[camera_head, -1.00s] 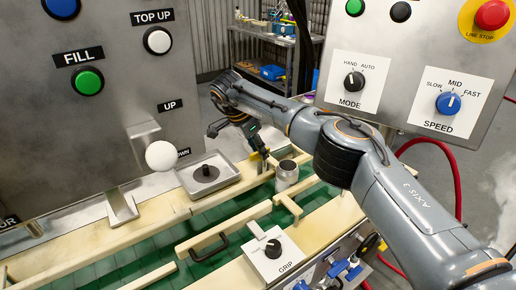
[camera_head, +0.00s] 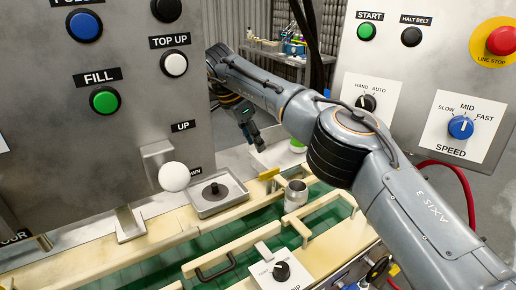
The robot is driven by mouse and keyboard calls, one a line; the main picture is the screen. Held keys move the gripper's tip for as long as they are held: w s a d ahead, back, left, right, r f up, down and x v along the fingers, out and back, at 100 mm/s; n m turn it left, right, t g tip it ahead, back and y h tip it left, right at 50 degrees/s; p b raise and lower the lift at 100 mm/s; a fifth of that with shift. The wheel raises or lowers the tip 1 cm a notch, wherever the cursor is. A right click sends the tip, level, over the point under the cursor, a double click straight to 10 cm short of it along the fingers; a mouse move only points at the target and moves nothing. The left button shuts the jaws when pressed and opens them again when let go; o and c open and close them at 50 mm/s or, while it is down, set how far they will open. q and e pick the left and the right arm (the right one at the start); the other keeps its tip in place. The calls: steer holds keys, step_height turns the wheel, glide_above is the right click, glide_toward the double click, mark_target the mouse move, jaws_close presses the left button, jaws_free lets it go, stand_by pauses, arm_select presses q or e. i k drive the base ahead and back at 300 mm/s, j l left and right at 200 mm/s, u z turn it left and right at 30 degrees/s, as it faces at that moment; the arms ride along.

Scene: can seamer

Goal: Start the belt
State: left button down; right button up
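The green START button (camera_head: 366,31) is on the right-hand panel, beside the black HALT BELT button (camera_head: 411,37). The green belt (camera_head: 333,203) runs below, between pale rails, with a metal can (camera_head: 296,193) standing at it. My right gripper (camera_head: 256,143) is beyond the can and to its left, well below and left of the START button and touching no button. Its fingers are small and dark, and I cannot tell whether they are open or shut. My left gripper is not in view.
My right arm crosses in front of the right panel's lower edge, below the MODE knob (camera_head: 367,102). The SPEED knob (camera_head: 460,127) points near MID. The red LINE STOP button (camera_head: 502,41) is at the far right. The left panel carries FILL (camera_head: 104,100) and a white-balled lever (camera_head: 174,177).

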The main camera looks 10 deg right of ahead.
mark_target(366, 31)
steer(key=k+l, duration=0.25)
steer(key=k, duration=0.2)
steer(key=k+l, duration=0.25)
steer(key=k, duration=0.25)
steer(key=k+l, duration=0.25)
steer(key=k, duration=0.2)
